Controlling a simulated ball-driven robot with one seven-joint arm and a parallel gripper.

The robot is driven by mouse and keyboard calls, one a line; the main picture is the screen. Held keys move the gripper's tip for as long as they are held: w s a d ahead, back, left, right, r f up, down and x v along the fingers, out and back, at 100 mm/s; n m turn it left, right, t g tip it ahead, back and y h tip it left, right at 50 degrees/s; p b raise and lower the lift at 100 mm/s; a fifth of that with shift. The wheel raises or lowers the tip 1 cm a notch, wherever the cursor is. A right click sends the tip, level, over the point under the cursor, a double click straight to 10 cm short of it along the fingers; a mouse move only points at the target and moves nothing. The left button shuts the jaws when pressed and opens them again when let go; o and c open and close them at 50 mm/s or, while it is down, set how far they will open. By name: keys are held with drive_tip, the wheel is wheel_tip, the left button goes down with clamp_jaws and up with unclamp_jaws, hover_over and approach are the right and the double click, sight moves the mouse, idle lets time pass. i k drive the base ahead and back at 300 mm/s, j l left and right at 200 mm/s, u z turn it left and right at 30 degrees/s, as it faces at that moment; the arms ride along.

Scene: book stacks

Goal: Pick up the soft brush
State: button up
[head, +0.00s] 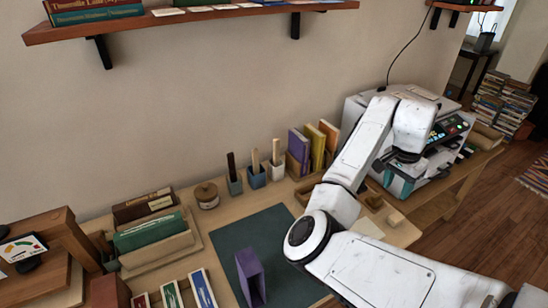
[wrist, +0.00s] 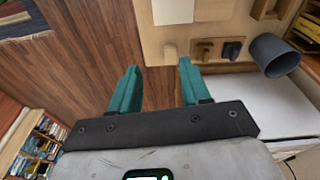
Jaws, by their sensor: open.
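My gripper (wrist: 158,65) is open and empty, with teal fingers apart. In the head view it (head: 395,183) hangs right of the holders.
A white machine (head: 360,108) stands at the back right, close to my gripper. Books in a holder (head: 158,232) and a purple upright piece (head: 250,275) on a dark mat (head: 282,235) occupy the table. A shelf (head: 220,14) overhangs the back. A grey cup (wrist: 274,55) is nearby.

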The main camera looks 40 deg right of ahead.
sight(276, 142)
drive_tip(key=i, duration=1.45)
